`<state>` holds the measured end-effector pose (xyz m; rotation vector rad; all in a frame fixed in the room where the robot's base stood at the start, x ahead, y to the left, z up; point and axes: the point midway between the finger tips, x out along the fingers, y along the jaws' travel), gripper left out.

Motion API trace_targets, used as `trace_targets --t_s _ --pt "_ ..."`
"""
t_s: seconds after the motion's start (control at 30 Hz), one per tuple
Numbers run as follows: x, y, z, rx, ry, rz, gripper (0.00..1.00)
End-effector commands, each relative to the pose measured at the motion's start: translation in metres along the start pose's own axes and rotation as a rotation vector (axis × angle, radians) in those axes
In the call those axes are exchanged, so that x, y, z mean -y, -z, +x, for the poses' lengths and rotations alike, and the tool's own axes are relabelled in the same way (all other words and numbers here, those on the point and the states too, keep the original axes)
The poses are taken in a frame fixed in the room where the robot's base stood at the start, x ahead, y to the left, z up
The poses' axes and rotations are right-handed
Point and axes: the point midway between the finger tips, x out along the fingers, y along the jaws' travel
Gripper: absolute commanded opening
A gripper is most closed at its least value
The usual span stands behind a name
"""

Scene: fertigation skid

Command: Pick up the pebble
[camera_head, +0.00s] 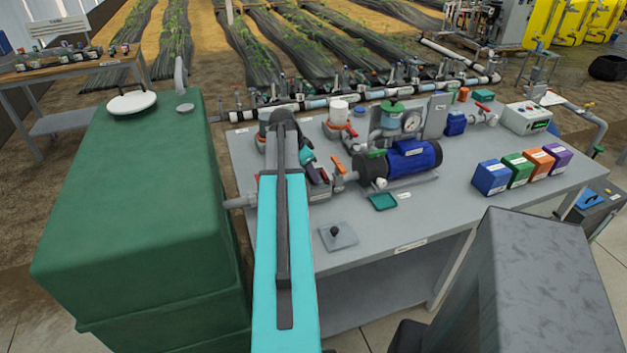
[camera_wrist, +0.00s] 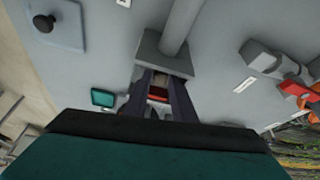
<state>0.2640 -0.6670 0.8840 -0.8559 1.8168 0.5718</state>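I cannot make out the pebble for certain in either view. In the wrist view my gripper (camera_wrist: 157,100) points down at the bench, its two dark fingers spread apart. Between them show a small red part (camera_wrist: 158,93) and a small brownish-grey patch (camera_wrist: 160,78); I cannot tell whether either is the pebble or part of the fittings. In the head view my turquoise arm covers part of the bench, and my gripper (camera_head: 315,183) is partly hidden among the fittings left of the blue pump.
A grey pipe block (camera_wrist: 148,47) is close to my fingers. The blue pump (camera_head: 412,158), a teal tray (camera_head: 383,202) and a black-knobbed plate (camera_head: 340,238) are on the grey bench (camera_head: 440,205). Several coloured boxes (camera_head: 490,178) stand right. A green tank (camera_head: 130,200) is left.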

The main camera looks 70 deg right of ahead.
Motion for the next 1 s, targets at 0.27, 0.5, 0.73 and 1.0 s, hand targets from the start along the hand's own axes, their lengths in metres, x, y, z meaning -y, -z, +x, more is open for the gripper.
trace_targets --t_s 0.27,0.5,0.73,1.0 --pt "0.000 0.000 0.000 0.000 0.000 0.000 0.00" --pt "0.000 0.001 0.000 0.000 0.000 0.000 0.00" --pt "0.000 0.003 -0.006 -0.001 0.001 0.001 0.00" --pt "0.001 0.010 -0.023 -0.001 0.001 0.001 0.00"
